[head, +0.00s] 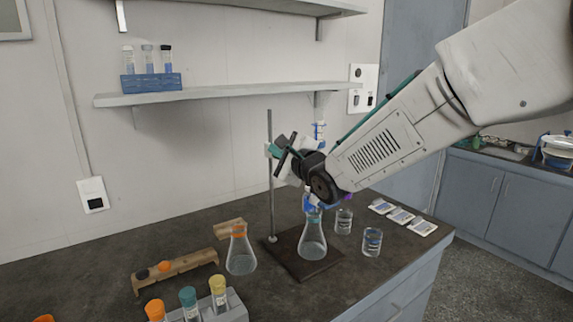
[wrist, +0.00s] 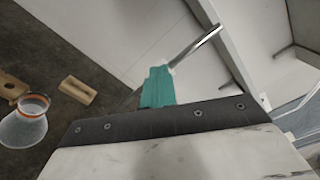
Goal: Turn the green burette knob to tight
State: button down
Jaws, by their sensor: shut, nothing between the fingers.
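A metal stand rod (head: 269,190) rises from a dark base plate (head: 305,262) on the bench. A teal-green part (head: 272,151) sits high on the rod; it also shows in the wrist view (wrist: 157,88), just beyond my gripper's dark edge. I cannot tell whether it is the knob or a clamp. The burette's top (head: 319,131) shows above my arm and a blue part of it (head: 309,203) below; its middle is hidden behind my wrist. My gripper (head: 285,151) is shut and empty, close beside the teal-green part; contact cannot be told.
A conical flask (head: 312,241) stands under the burette. An orange-banded flask (head: 240,256) is left of it, two beakers (head: 372,243) to the right. A wooden rack (head: 175,270) and a tube rack (head: 236,308) are at front left. A wall shelf (head: 230,93) hangs above.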

jog(key=shift+a, duration=0.1)
jog(key=v, duration=0.6)
jog(key=shift+s+r, duration=0.15)
jog(key=shift+r, duration=0.05)
jog(key=shift+a, duration=0.1)
